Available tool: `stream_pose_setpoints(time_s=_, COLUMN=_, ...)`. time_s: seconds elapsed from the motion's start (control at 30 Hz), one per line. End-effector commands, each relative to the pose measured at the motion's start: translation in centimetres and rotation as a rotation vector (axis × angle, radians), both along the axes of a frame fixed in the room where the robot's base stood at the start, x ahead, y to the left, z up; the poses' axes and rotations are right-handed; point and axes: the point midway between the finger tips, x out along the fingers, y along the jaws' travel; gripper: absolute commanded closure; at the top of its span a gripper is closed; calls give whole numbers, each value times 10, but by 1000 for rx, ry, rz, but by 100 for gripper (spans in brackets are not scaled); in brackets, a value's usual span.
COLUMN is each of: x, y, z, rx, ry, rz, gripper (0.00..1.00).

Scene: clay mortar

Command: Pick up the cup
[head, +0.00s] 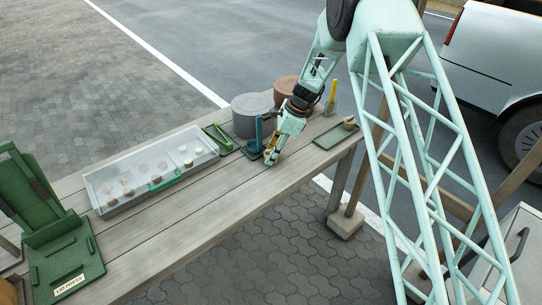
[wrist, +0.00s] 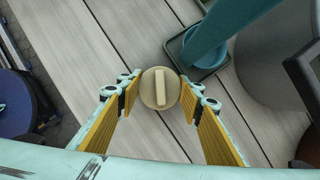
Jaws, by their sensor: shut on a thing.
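My gripper (head: 271,156) is low over the wooden table, near its front edge, beside a teal post (head: 259,131). In the wrist view, its two yellow-padded fingers (wrist: 160,92) are closed on the sides of a round tan piece (wrist: 160,101) with a raised bar across its top. I see this piece from above, so its sides and underside are hidden. I cannot tell for certain whether it is the cup, or whether it touches the table. In the head view the fingers mostly hide it.
The teal post (wrist: 211,40) stands close to the fingers. A grey bucket (head: 251,116) and a brown one (head: 286,88) stand behind. A pale tray (head: 110,200) with several small rounds lies left; a green tray (head: 332,139) lies right. Bare planks (head: 185,235) run along the front.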

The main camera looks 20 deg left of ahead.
Motion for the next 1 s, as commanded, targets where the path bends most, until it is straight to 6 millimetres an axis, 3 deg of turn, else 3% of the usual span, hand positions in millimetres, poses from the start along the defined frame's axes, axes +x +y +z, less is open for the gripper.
stream_pose_setpoints(time_s=0.53, x=0, y=0, z=36, rx=1, ry=-1, rz=0, gripper=77)
stream_pose_setpoints(time_s=0.87, x=-25, y=-15, z=38, rx=1, ry=1, rz=-1, gripper=77)
stream_pose_setpoints(time_s=1.0, x=-44, y=-27, z=40, rx=0, ry=2, rz=0, gripper=77)
